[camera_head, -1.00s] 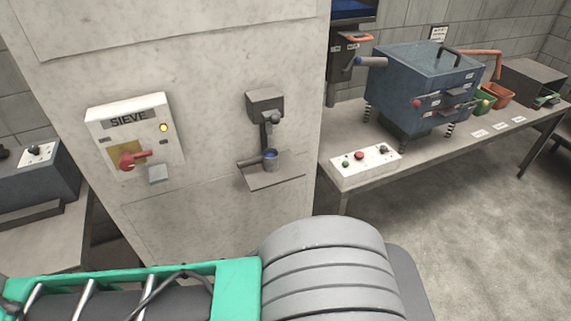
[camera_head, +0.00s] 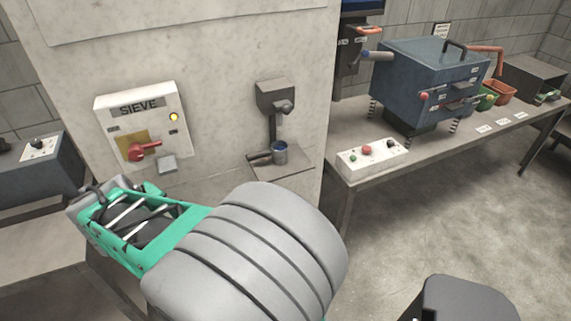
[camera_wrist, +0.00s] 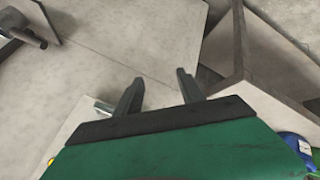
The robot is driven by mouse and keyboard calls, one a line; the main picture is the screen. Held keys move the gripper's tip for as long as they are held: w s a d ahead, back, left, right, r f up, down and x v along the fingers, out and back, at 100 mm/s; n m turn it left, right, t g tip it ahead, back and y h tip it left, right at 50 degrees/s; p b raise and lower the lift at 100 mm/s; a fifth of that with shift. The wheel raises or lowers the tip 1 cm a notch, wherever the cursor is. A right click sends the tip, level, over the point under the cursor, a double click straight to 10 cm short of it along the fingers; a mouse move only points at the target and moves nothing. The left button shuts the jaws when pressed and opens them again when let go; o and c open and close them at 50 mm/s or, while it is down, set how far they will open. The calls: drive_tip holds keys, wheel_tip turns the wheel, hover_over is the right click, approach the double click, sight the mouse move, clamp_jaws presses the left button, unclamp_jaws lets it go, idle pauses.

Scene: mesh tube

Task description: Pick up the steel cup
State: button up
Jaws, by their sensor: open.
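The steel cup (camera_head: 280,153) is small and grey with a bluish inside and a dark handle pointing left. It stands upright on a small shelf (camera_head: 297,163) beneath a dark dispenser-like fitting (camera_head: 276,96) on the pale wall column. In the wrist view my gripper (camera_wrist: 158,78) has two dark fingers spread apart with nothing between them. In the head view the fingers cannot be made out; my green and grey arm is in front, below and left of the cup. A dark rounded object (camera_wrist: 22,28) at the wrist view's top left cannot be identified surely.
Left of the cup, a white SIEVE panel (camera_head: 155,108) with a red lever (camera_head: 145,150) sticks out. To the right, a bench holds a white button box (camera_head: 372,158) and a blue machine (camera_head: 430,75). A blue object (camera_wrist: 297,146) shows in the wrist view's lower right.

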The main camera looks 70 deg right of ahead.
drive_tip(key=s+d+f+g+h+b, duration=0.2)
drive_tip(key=d+f+h, duration=0.25)
drive_tip(key=d, duration=0.85)
drive_tip(key=n+g+h+b, duration=0.2)
drive_tip(key=n+g+h, duration=0.1)
drive_tip(key=n+h, duration=0.15)
approach(259, 156)
drive_tip(key=d+f, duration=0.3)
drive_tip(key=d, duration=0.1)
drive_tip(key=shift+m+h, duration=0.4)
drive_tip(key=shift+m, duration=0.05)
drive_tip(key=x, duration=0.2)
drive_tip(key=p+x, duration=0.1)
drive_tip(key=x, duration=0.1)
drive_tip(key=r+x, duration=0.1)
drive_tip(key=x, duration=0.2)
drive_tip(key=shift+d+r, duration=0.1)
clamp_jaws()
